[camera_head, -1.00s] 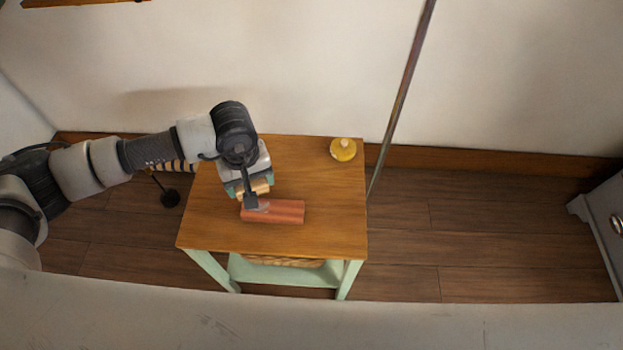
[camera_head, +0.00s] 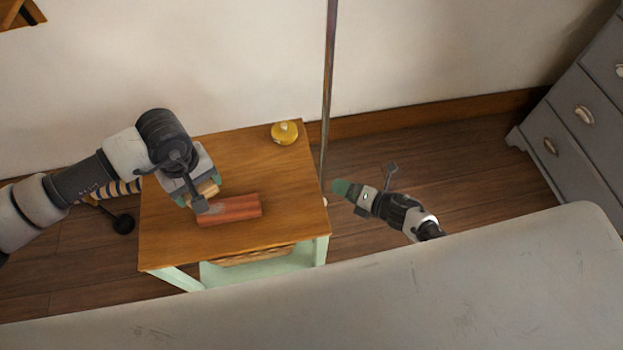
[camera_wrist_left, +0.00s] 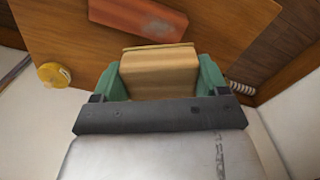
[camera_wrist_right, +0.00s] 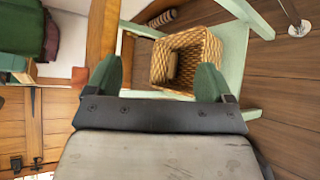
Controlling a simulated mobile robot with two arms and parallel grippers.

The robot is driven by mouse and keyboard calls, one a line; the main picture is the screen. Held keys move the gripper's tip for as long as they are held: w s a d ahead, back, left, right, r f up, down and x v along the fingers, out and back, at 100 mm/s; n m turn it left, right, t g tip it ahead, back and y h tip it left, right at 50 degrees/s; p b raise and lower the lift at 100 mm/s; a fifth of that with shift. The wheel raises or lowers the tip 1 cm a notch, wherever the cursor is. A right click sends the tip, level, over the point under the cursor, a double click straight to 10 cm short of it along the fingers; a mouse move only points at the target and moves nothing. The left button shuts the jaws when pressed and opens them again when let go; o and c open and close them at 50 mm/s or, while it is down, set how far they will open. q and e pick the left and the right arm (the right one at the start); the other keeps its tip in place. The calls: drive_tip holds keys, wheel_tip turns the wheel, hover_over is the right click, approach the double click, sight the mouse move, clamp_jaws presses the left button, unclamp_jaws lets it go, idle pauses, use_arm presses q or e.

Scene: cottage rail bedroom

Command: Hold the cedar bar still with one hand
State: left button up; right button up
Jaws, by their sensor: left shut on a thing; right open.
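The reddish cedar bar (camera_head: 235,209) lies flat on the small wooden-topped table (camera_head: 285,190). Its left end has a paler patch. The bar also shows at the top of the left wrist view (camera_wrist_left: 135,17). My left gripper (camera_head: 204,191) is shut on a tan block (camera_wrist_left: 160,72), just behind the bar's left end. I cannot tell whether the block touches the bar. My right gripper (camera_head: 342,189) is open and empty, beyond the table's right edge. In the right wrist view its green fingers (camera_wrist_right: 158,80) stand apart, with nothing between them.
A yellow round object (camera_head: 284,132) sits at the table's back right corner. A thin pole (camera_head: 328,90) stands beside the table. A wicker basket (camera_wrist_right: 190,55) is on the lower shelf. A grey drawer unit (camera_head: 580,120) stands right. A pale surface (camera_head: 400,290) fills the foreground.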

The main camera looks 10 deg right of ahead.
sight(259, 202)
drive_tip(key=a+r+n+g+y, duration=0.1)
drive_tip(key=a+r+n+g, duration=0.2)
drive_tip(key=n, duration=0.4)
drive_tip(key=s+a+r+n+g+y, duration=0.1)
drive_tip(key=a+r+n+g, duration=0.2)
drive_tip(key=r+n, duration=0.2)
drive_tip(key=a+r+n+g+y, duration=0.2)
drive_tip(key=a+r+n+g, duration=0.1)
drive_tip(key=n, duration=0.6)
drive_tip(key=shift+s+a+r, duration=0.15)
drive_tip(key=shift+a+r, duration=0.15)
drive_tip(key=shift+r, duration=0.3)
drive_tip(key=shift+s+a+r+n+g, duration=0.2)
drive_tip(key=shift+n+g, duration=0.3)
drive_tip(key=shift+n, duration=0.2)
drive_tip(key=shift+a, duration=0.2)
drive_tip(key=x, duration=1.1)
drive_tip(key=shift+s+a+f, duration=0.1)
drive_tip(key=shift+a+f, duration=0.1)
drive_tip(key=shift+f, duration=0.1)
drive_tip(key=c, duration=1.1)
drive_tip(key=shift+o, duration=0.2)
